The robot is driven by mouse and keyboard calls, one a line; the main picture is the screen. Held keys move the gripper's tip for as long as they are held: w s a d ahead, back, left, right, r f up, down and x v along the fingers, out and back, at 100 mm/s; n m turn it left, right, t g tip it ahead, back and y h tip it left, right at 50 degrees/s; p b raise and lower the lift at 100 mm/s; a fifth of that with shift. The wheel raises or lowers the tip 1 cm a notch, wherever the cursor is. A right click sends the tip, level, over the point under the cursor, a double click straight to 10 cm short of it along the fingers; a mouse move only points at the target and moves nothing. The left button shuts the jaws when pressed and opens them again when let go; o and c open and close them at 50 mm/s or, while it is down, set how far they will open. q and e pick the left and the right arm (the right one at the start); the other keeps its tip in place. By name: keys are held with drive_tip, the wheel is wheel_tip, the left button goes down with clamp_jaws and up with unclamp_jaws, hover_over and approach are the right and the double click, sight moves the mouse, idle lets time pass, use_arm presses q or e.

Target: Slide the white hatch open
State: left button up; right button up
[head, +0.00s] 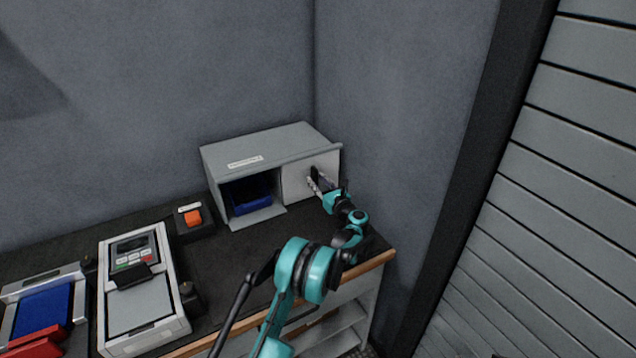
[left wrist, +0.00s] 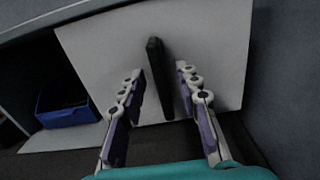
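The white hatch (head: 298,182) covers the right part of the front of a grey cabinet (head: 222,158). The left part of the front is uncovered, and a blue bin (head: 248,200) shows inside. In the left wrist view the hatch (left wrist: 215,40) carries a dark upright bar handle (left wrist: 158,75). My left gripper (head: 318,181) is at the hatch, its fingers pointing at it. In the left wrist view my left gripper (left wrist: 160,72) is open, with one finger on each side of the handle and a gap on both sides. My right gripper is not in view.
The cabinet stands on a dark worktop (head: 225,260) with a wooden front edge. To its left are an orange button (head: 192,217), a grey device with a keypad (head: 143,300) and a blue and red item (head: 45,310). A wall rises close on the right.

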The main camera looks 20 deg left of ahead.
use_arm(q)
drive_tip(key=v, duration=1.2)
drive_tip(key=s+d+r+m+t+h, duration=0.1)
drive_tip(key=d+r+m+t+h, duration=0.35)
drive_tip(key=r+m, duration=0.6)
drive_tip(key=s+d+r+m+t+h, duration=0.1)
drive_tip(key=d+r+m+t+h, duration=0.3)
drive_tip(key=r+m, duration=0.65)
drive_tip(key=s+d+r+m+g+h, duration=0.1)
drive_tip(key=s+d+r+m+h, duration=0.2)
drive_tip(key=s+r+m+h, duration=0.25)
drive_tip(key=s+d+f+m+g+h, duration=0.1)
drive_tip(key=s+f+m+g, duration=0.25)
drive_tip(key=s+m, duration=0.35)
drive_tip(key=s+f+m+g+h, duration=0.25)
drive_tip(key=s+f+m, duration=0.3)
drive_tip(key=s, duration=0.45)
drive_tip(key=s+a+f+m+g+y, duration=0.2)
drive_tip(key=s+f, duration=0.4)
drive_tip(key=s, duration=0.3)
drive_tip(key=s+a+f+m+g+y, duration=0.1)
drive_tip(key=s+a+f+m+g, duration=0.3)
drive_tip(key=s, duration=0.6)
wheel_tip(320, 180, down, 2)
drive_tip(key=shift+a+f+m+y, duration=0.25)
drive_tip(key=shift+a+m+y, duration=0.1)
drive_tip(key=shift+m, duration=0.15)
